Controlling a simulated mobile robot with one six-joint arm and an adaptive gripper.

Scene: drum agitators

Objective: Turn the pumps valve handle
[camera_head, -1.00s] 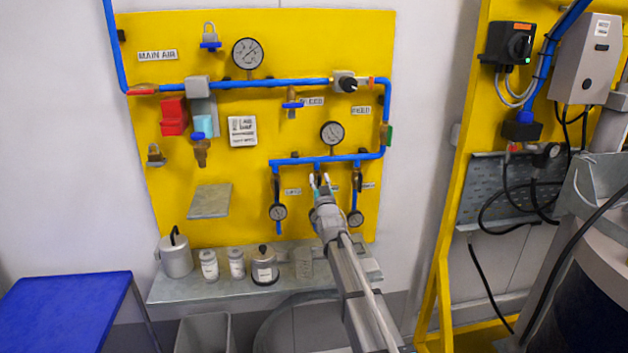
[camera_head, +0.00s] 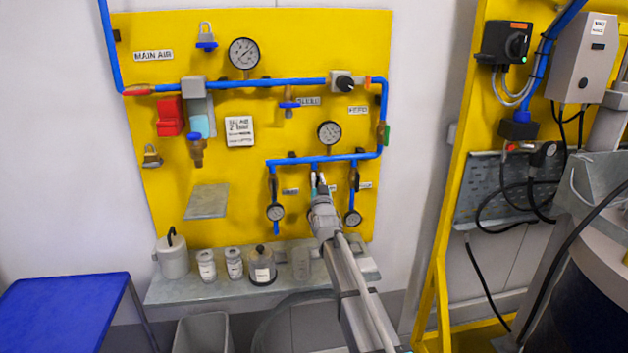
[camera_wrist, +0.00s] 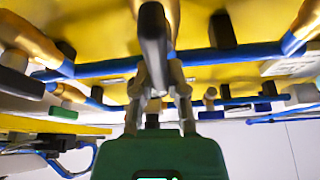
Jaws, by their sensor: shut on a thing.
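The blue manifold pipe (camera_head: 296,159) on the yellow board has three short drops, each with a small valve. My gripper (camera_head: 319,184) is at the middle drop and hides most of its valve. In the wrist view a dark valve handle (camera_wrist: 152,45) stands close in front, between the fingers of my gripper (camera_wrist: 158,88), which are shut on it. The left drop's dark handle (camera_head: 273,184) and the right drop's dark handle (camera_head: 354,180) stand free on either side. The labels beside the drops are too small to read, so I cannot tell which one says pumps.
A shelf (camera_head: 215,287) with jars lies below. A blue table (camera_head: 65,310) stands at left, and a yellow frame (camera_head: 445,200) at right.

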